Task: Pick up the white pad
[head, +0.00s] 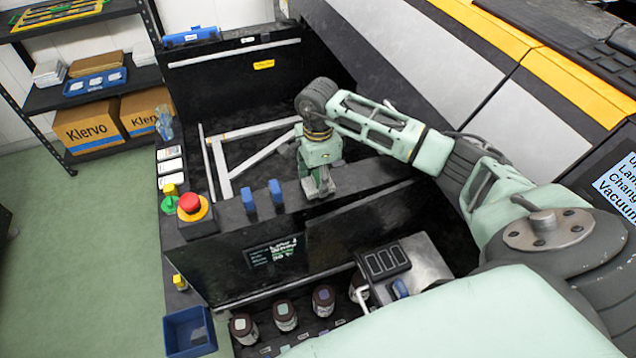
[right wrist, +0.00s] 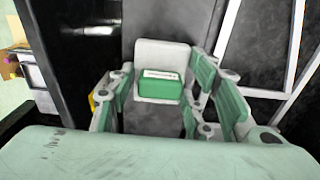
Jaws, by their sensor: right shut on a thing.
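My right gripper (head: 318,192) points down over the black top ledge of the machine, at the middle of the head view. It is shut on a pale, flat piece that I take to be the white pad (right wrist: 162,54); it shows between the fingers in the right wrist view. A green block with a white strip on top shows just in front of this pale piece. In the head view the held piece is small and mostly hidden by the gripper. My left gripper is not in view.
Blue handles (head: 275,191) stand on the ledge left of the gripper. A red emergency button (head: 190,203) sits at the ledge's left end. A pale metal frame (head: 255,155) lies in the open bay behind. Dark bottles (head: 285,316) stand in a row below the front panel.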

